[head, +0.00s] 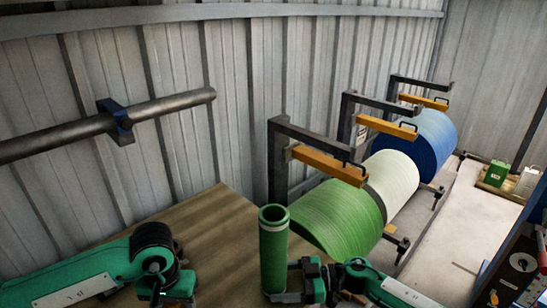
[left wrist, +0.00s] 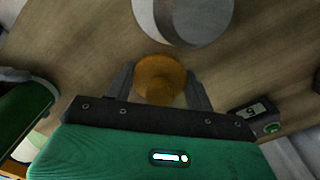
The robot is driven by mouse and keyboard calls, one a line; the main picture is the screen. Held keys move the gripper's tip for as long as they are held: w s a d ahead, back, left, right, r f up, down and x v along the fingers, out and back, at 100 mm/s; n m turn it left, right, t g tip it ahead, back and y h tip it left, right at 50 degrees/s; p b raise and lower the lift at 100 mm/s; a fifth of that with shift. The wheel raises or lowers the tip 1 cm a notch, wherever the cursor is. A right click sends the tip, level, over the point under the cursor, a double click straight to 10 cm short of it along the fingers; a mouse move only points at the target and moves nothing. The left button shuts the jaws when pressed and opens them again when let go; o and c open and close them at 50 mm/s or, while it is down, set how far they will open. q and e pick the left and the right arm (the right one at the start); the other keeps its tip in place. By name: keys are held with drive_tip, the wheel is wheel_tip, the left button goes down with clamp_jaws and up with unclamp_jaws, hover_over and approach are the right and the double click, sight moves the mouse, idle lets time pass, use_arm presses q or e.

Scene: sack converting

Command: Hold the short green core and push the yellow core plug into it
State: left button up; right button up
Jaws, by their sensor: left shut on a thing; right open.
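The short green core (head: 273,255) stands upright near the table's right edge in the head view, its open, hollow top facing up. My right gripper (head: 283,296) is open, low beside the core with its fingers at the core's lower part. I cannot tell whether they touch it. In the left wrist view my left gripper (left wrist: 160,74) is shut on the yellow core plug (left wrist: 158,82), a round orange-yellow piece between the two fingers. The plug is hidden in the head view, where only my left arm shows at the lower left, apart from the core.
The brown wooden table (head: 215,215) is bare behind the core. Green (head: 335,215), white (head: 392,180) and blue (head: 425,140) rolls stand beyond it on brackets. A grey-white cylinder (left wrist: 185,18) and a small dark device (left wrist: 254,114) show in the left wrist view.

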use_arm(q)
drive_tip(key=shift+r, duration=0.15)
use_arm(e)
drive_tip(key=shift+a+f, duration=0.1)
drive_tip(key=shift+a, duration=0.35)
drive_tip(key=c, duration=0.6)
use_arm(q)
drive_tip(key=shift+w+d+r, duration=0.1)
drive_tip(key=w+d+r+n, duration=0.2)
drive_tip(key=w+d+r, duration=0.85)
drive_tip(key=r, duration=0.35)
drive_tip(key=d+r, duration=1)
drive_tip(key=r, duration=0.4)
drive_tip(key=shift+s+d, duration=0.25)
drive_tip(key=shift+d, duration=0.1)
